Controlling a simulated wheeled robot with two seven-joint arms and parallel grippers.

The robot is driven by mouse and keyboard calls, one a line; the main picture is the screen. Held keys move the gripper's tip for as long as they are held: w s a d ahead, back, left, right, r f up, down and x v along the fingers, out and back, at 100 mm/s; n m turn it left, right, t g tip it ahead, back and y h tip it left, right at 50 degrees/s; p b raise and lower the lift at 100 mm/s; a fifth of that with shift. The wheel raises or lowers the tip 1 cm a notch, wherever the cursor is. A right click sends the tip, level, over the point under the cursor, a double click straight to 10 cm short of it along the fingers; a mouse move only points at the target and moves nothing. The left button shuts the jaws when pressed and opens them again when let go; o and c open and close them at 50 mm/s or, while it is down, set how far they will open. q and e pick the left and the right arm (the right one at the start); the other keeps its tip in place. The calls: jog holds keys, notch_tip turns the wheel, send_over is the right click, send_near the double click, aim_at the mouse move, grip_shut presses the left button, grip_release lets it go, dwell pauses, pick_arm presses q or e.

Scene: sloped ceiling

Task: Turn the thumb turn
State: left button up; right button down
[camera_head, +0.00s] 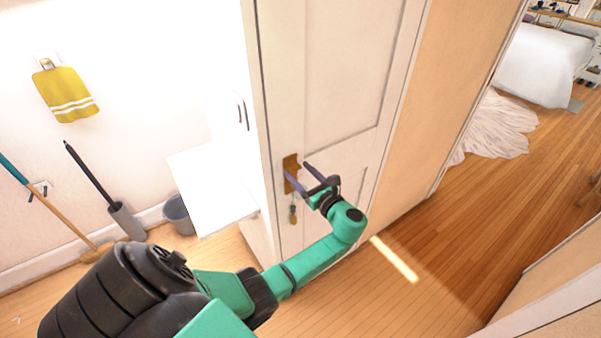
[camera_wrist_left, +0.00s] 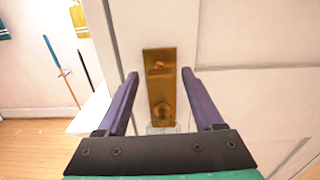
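A brass lock plate (camera_head: 290,161) is fixed near the edge of a white panelled door (camera_head: 330,75). In the left wrist view the plate (camera_wrist_left: 174,88) stands upright between my fingers. A small raised piece, seemingly the thumb turn (camera_wrist_left: 160,66), sits on its upper part, and a round fitting (camera_wrist_left: 162,110) sits lower down. My left gripper (camera_head: 297,169) is open in front of the plate, with one finger on each side of it; it also shows in the left wrist view (camera_wrist_left: 159,73). Whether the fingertips touch the door is unclear. My right gripper is not in view.
A small hanging item, perhaps keys (camera_head: 293,210), dangles below the plate. To the left are a grey bin (camera_head: 179,214), a brush in a holder (camera_head: 125,220), a broom and a yellow towel (camera_head: 66,95). Wooden floor (camera_head: 480,200) lies clear to the right, with a bed beyond.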

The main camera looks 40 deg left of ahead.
pick_arm(q)
jog(key=b+v, duration=0.4)
jog(key=v, duration=1)
jog(key=shift+d, duration=0.3)
jog(key=shift+f, duration=0.1)
